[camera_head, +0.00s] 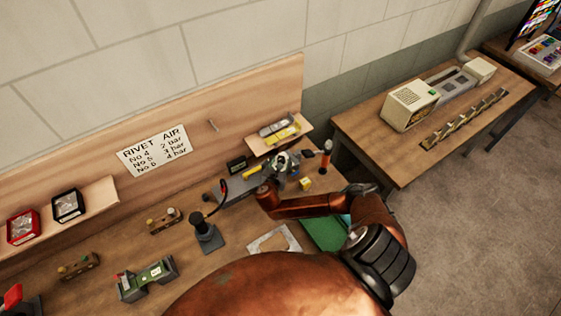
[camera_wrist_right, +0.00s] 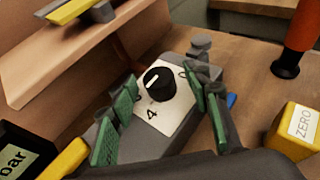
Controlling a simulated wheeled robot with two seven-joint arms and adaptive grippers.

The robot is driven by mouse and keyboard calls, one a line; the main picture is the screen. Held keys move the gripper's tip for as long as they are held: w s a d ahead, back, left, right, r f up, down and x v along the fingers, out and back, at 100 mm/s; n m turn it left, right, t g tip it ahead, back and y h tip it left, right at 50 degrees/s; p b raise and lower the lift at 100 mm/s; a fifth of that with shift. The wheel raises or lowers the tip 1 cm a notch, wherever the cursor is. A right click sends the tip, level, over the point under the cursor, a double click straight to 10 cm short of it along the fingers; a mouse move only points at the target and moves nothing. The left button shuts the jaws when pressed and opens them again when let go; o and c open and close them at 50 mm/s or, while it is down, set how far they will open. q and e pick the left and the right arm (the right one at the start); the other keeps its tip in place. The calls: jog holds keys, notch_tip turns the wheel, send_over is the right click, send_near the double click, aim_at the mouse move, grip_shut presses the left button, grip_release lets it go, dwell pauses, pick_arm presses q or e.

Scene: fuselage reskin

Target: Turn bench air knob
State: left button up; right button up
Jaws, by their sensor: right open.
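The black air knob (camera_wrist_right: 158,84) with a white pointer line sits on a white dial plate (camera_wrist_right: 172,119) on a grey unit. A "4" shows on the plate below the knob, and the pointer tilts toward the upper left. In the right wrist view my right gripper (camera_wrist_right: 165,98) is open, with one green-padded finger on each side of the knob. I cannot tell whether a finger touches it. In the head view my right gripper (camera_head: 276,170) is over the grey unit at the back of the bench and covers most of the knob. My left gripper is not in view.
A sign (camera_head: 154,151) on the back board lists rivet air pressures. A small display ending in "bar" (camera_wrist_right: 14,158) is left of the unit. A yellow ZERO block (camera_wrist_right: 297,130) and an orange-handled tool (camera_wrist_right: 298,42) stand right. A shelf (camera_head: 278,136) overhangs behind.

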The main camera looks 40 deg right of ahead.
jog(key=shift+w, duration=0.1)
jog(key=shift+c, duration=0.6)
jog(key=c, duration=1)
jog(key=shift+s+d+r+n+t+y+p, duration=0.1)
jog(key=shift+s+d+n+t+y+p, duration=0.1)
jog(key=shift+n+t+y+p, duration=0.4)
jog(key=shift+c, duration=0.2)
jog(key=shift+n+t+y, duration=0.5)
jog(key=shift+n, duration=0.2)
jog(key=shift+y, duration=0.3)
jog(key=o, duration=1.2)
jog(key=shift+c, duration=0.2)
